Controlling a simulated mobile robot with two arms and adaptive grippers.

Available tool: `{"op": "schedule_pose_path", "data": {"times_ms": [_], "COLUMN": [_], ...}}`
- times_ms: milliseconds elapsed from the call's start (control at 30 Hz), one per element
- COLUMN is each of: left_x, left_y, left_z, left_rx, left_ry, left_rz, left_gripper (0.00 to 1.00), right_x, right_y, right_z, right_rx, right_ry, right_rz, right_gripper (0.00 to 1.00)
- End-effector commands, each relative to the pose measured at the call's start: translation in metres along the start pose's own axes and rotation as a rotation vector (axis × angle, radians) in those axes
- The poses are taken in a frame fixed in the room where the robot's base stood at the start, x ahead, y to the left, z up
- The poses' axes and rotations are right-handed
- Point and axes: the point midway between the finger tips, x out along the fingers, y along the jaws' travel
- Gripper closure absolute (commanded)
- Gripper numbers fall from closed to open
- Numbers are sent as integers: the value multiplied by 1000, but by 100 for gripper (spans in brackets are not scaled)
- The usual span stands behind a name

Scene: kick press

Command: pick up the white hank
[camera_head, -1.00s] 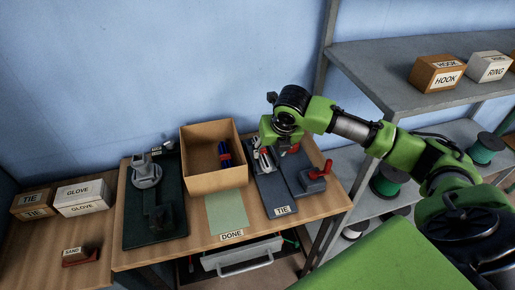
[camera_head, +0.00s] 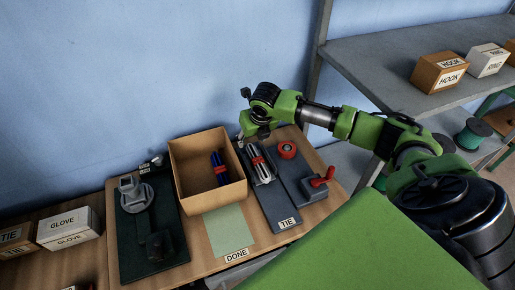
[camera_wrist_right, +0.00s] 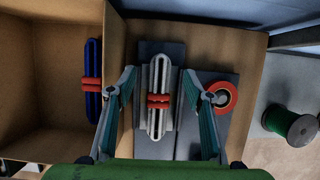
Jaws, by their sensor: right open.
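The white hank (camera_head: 258,163) lies on the grey TIE fixture (camera_head: 284,223), with a red band around its middle. It also shows in the right wrist view (camera_wrist_right: 158,70), upright in the picture and centred between my fingers. My right gripper (camera_wrist_right: 159,82) is open and empty, one finger to each side of the hank, apart from it. In the head view the right gripper (camera_head: 243,138) is small and partly hidden by its own wrist, near the hank's far end. My left gripper is not in view.
An open cardboard box (camera_head: 207,200) holding a blue hank (camera_head: 220,168) stands left of the fixture. A red round part (camera_head: 287,149) and a red-handled lever (camera_head: 318,178) are on its right. A green DONE mat (camera_head: 228,230) lies in front of the box.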

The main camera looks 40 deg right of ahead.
Motion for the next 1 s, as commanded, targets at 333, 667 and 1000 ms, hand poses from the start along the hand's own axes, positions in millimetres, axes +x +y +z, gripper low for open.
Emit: {"op": "schedule_pose_path", "data": {"times_ms": [333,667,1000], "left_x": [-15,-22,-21], "left_y": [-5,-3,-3], "left_z": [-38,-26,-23], "left_rx": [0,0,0], "left_ry": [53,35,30], "left_rz": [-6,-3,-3], "left_gripper": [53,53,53], "right_x": [26,58,59], "right_y": [-1,-2,-2], "right_z": [3,4,4], "right_rx": [3,0,-1], "right_ry": [4,1,0], "right_rz": [-1,-2,-2], "right_gripper": [53,53,79]}}
